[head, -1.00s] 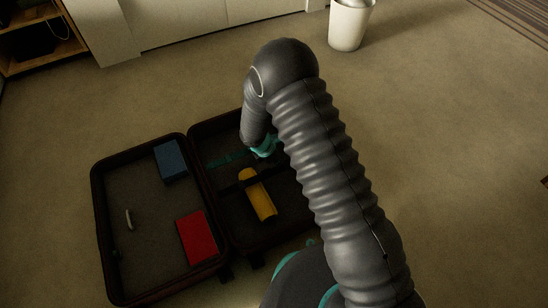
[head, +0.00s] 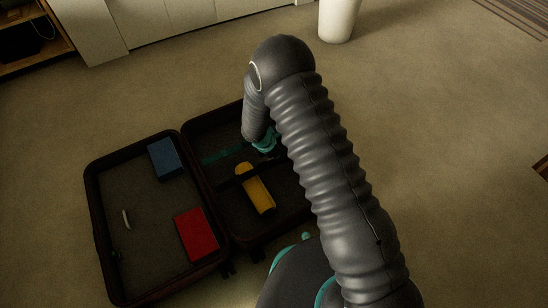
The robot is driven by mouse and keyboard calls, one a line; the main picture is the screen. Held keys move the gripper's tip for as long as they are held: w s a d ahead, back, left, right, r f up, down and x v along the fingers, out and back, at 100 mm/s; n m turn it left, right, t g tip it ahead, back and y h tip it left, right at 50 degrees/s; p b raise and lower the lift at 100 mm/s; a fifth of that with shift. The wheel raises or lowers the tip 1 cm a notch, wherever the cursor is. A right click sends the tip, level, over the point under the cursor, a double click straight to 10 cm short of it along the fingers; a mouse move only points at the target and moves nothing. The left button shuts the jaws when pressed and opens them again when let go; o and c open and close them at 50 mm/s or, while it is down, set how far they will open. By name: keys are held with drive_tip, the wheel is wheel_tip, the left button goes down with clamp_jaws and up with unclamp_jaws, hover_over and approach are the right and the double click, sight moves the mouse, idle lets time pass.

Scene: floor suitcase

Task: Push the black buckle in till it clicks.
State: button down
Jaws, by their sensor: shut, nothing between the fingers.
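An open dark suitcase (head: 226,232) lies on the floor in the head view. A teal strap (head: 222,155) and a dark strap (head: 236,180) cross its right half. I cannot make out the black buckle; it is too dark or hidden by my arm. My gripper (head: 266,143) shows as a small teal part at the end of my bent arm, low over the right half, by the right end of the teal strap. It is shut and empty. Its fingertips are mostly hidden, and I cannot tell whether they touch anything.
A yellow object (head: 257,190) lies in the right half, below my gripper. The left half holds a blue block (head: 165,159), a red block (head: 197,234) and a small pale curved object (head: 126,219). A white bin (head: 338,18) stands behind.

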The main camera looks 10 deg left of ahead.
drive_tip(key=shift+d+r, duration=0.15)
drive_tip(key=shift+r+p, duration=0.25)
drive_tip(key=shift+p, duration=0.05)
drive_tip(key=p+v, duration=0.6)
drive_tip(key=v, duration=0.3)
drive_tip(key=shift+a, duration=0.35)
drive_tip(key=shift+s+d+r, duration=0.1)
